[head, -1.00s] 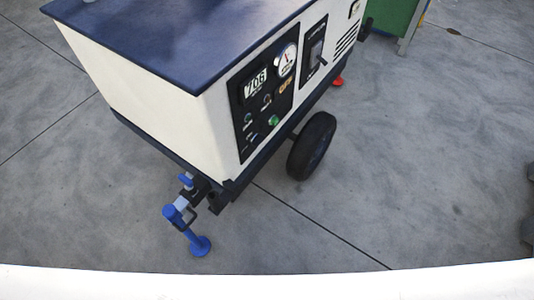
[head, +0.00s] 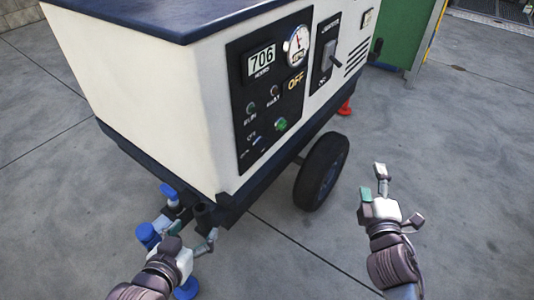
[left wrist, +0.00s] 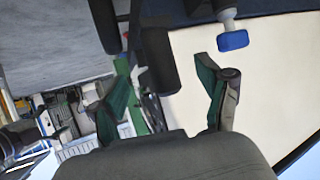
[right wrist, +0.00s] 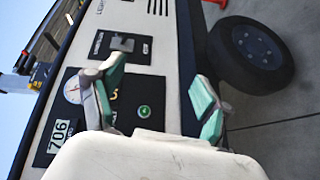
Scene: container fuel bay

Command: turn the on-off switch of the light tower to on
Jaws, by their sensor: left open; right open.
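The light tower (head: 180,90) is a white wheeled cart with a dark blue top. My left gripper (head: 192,243) is open and empty beside the blue jack at the front corner. My right gripper (head: 374,184) is open and empty, right of the wheel and apart from the panels; the green button also shows in the right wrist view (right wrist: 144,111).
A black wheel (head: 321,172) sticks out below the panels. A green box (head: 405,35) stands at the back right. The concrete floor at the right is clear.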

